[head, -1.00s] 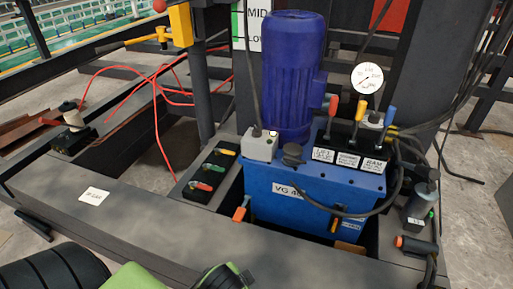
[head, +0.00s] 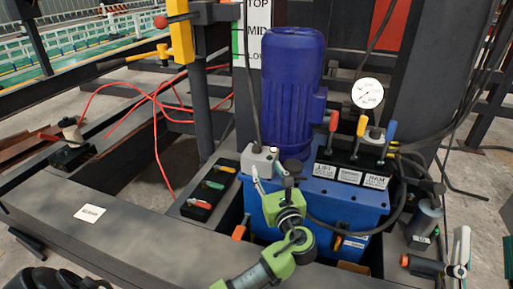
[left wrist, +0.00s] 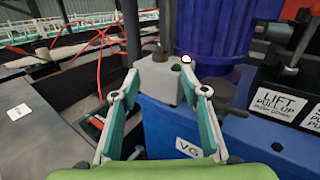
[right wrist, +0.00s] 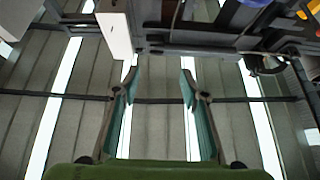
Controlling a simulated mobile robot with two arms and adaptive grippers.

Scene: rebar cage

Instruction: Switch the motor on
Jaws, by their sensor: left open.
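The motor is a blue upright cylinder (head: 293,85) on a blue tank (head: 325,200). A small light-grey switch box (head: 257,158) stands on the tank in front of the motor. In the left wrist view the box (left wrist: 153,78) shows a dark green button (left wrist: 176,67) and a small bright white spot. My left gripper (head: 270,172) is open in front of the box and partly covers it in the head view. In the left wrist view the box lies between its spread fingers (left wrist: 168,88). My right gripper (right wrist: 157,82) is open and empty, with the roof behind it.
Coloured levers (head: 361,126) with labels and a pressure gauge (head: 367,93) stand right of the motor. A black valve block (head: 211,188) with small coloured handles is to the left. Cables and a hose run around the tank.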

